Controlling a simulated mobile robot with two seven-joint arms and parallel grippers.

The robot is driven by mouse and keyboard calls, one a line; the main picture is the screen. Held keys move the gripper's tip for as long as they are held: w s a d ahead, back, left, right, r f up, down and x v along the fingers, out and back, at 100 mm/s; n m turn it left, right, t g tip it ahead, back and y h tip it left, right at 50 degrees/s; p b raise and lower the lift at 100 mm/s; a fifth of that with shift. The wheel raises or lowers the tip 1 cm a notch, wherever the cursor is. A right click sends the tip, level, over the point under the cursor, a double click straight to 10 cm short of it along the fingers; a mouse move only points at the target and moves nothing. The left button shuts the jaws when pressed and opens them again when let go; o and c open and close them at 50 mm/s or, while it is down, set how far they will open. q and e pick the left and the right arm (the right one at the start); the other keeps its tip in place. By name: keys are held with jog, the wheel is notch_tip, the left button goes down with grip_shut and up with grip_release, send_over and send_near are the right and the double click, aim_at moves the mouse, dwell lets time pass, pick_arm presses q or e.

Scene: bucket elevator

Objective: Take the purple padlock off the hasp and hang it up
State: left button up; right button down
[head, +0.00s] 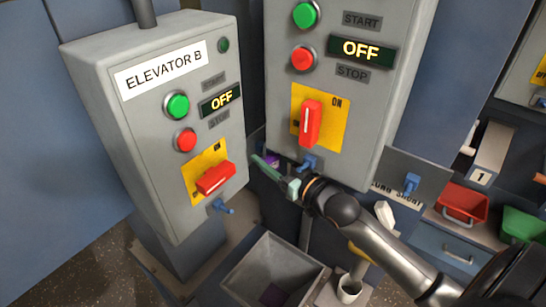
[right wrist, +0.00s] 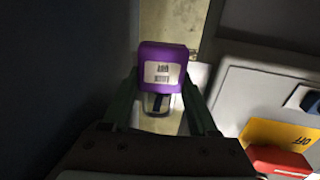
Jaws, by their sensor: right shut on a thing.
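The purple padlock (right wrist: 165,55) has a white label and shows between the two fingers in the right wrist view. In the head view only a small purple patch of it (head: 271,160) shows behind the fingers. My right gripper (head: 270,170) is shut on the padlock, between the two grey control boxes. Whether the shackle is around anything is not clear. A blue hasp (head: 222,207) sits under the red switch of the Elevator B box, and another (head: 308,163) under the right box's switch, close to my gripper. My left gripper is out of view.
The Elevator B box (head: 100,110) and the right control box (head: 375,110) stand close on both sides. A grey hopper (head: 262,262) lies below. A panel with a blue fitting (head: 411,183), a red bin (head: 463,203) and a green bin (head: 522,226) are at the right.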

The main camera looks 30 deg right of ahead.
aim_at(275, 165)
jog(key=shift+f, duration=0.1)
dwell(0.6)
jog(key=shift+a+f+b, duration=0.1)
jog(key=shift+f+b, duration=0.3)
jog(key=shift+f, duration=0.45)
jog(key=shift+s+f, duration=0.1)
jog(key=shift+c, duration=0.5)
grip_release()
jog(key=shift+f, duration=0.1)
jog(key=shift+s, duration=0.2)
jog(key=shift+s+d+p, duration=0.55)
jog(key=shift+s+p, duration=0.05)
jog(key=shift+s, duration=0.3)
jog(key=s+d+p, duration=0.2)
jog(key=s, duration=0.4)
jog(key=shift+s+d+p, duration=0.3)
jog(key=shift+d, duration=0.1)
